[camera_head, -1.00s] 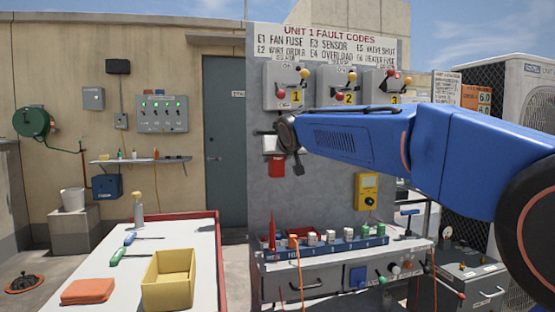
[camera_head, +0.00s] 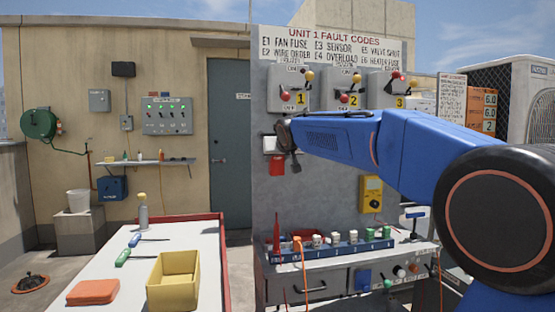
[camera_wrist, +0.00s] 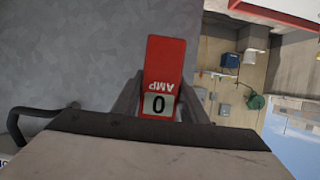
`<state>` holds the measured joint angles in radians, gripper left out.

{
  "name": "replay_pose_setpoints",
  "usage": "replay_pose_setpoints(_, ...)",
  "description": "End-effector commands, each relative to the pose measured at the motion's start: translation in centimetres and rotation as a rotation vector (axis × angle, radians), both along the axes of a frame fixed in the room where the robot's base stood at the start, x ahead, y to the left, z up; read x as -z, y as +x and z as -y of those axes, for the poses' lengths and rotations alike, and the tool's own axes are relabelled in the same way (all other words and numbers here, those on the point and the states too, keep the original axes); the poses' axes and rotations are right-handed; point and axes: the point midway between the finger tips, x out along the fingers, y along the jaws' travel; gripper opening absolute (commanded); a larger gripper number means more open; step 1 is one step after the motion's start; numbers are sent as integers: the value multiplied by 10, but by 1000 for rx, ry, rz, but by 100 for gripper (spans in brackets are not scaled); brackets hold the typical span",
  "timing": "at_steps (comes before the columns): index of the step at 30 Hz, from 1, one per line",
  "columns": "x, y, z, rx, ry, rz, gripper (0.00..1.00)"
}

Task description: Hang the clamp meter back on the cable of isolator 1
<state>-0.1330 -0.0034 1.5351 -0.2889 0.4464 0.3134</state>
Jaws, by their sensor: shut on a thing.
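The clamp meter (camera_wrist: 164,70) is red with the letters AMP and a small display reading 0; it appears upside down in the wrist view. My gripper (camera_wrist: 158,98) is shut on it, with a dark finger on each side. In the head view the meter (camera_head: 277,167) shows as a small red block beside my gripper (camera_head: 288,158), in front of the grey panel (camera_head: 320,195). Isolator 1 (camera_head: 288,88), a grey box with a yellow number 1, is above the meter. I cannot make out its cable clearly; my wrist covers part of the area below it.
Isolators 2 (camera_head: 341,88) and 3 (camera_head: 388,90) are to the right. A yellow meter (camera_head: 371,193) is on the panel. A blue fuse rack (camera_head: 335,250) stands on the bench below. A table with a yellow bin (camera_head: 173,282) is at lower left. A dark curved bar (camera_wrist: 18,122) shows in the wrist view.

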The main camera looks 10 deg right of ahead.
Motion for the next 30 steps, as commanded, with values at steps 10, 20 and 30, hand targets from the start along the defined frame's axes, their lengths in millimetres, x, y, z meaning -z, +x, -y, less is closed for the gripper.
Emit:
replay_pose_setpoints(10, 0, 23, 0, 0, 0, 0, 7)
replay_pose_setpoints(20, 8, 33, 0, 0, -1, 1, 7)
replay_pose_setpoints(30, 16, 33, 0, 0, 0, 1, 7)
